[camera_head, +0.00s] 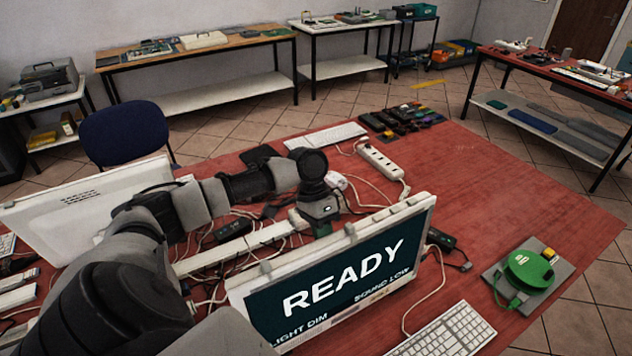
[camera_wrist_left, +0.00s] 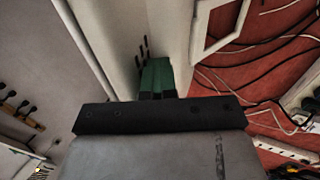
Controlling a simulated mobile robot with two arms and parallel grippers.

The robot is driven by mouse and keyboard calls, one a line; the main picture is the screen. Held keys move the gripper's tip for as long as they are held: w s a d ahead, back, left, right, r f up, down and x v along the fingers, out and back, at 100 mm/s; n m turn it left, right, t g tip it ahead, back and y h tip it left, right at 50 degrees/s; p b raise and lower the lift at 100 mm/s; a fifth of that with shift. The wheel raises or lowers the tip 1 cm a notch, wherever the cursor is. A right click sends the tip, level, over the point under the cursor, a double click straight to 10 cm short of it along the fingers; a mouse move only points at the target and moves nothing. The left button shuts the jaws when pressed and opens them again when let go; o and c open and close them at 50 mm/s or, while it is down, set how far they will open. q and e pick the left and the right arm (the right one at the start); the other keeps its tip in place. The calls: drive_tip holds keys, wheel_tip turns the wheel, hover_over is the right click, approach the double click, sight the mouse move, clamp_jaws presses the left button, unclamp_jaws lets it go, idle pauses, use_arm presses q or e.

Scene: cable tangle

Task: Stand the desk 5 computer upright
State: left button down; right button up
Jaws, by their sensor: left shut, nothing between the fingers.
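A white computer (camera_head: 345,268) with a dark screen reading READY stands on its edge on the red table (camera_head: 500,190), its screen facing the front right. It looks upright or slightly tilted; I cannot tell exactly. No desk number is legible on it. My left gripper (camera_head: 322,226) is behind its top edge, fingers pointing down. In the left wrist view the green fingertips (camera_wrist_left: 156,75) are together and empty, close beside a pale panel (camera_wrist_left: 168,30); I cannot tell whether they touch it. My right gripper is in neither view.
Another white computer (camera_head: 85,215) stands at the left, back towards me. Tangled cables and a power strip (camera_head: 380,163) lie behind the READY computer. A keyboard (camera_head: 446,335) lies in front, and a green round device (camera_head: 528,266) at the right. The table's right part is mostly clear.

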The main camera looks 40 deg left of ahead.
use_arm(q)
drive_tip(key=shift+d+r, duration=0.1)
drive_tip(key=shift+d, duration=0.05)
drive_tip(key=b+v, duration=0.2)
drive_tip(key=v, duration=0.8)
drive_tip(key=shift+a+r, duration=0.25)
drive_tip(key=shift+a, duration=0.05)
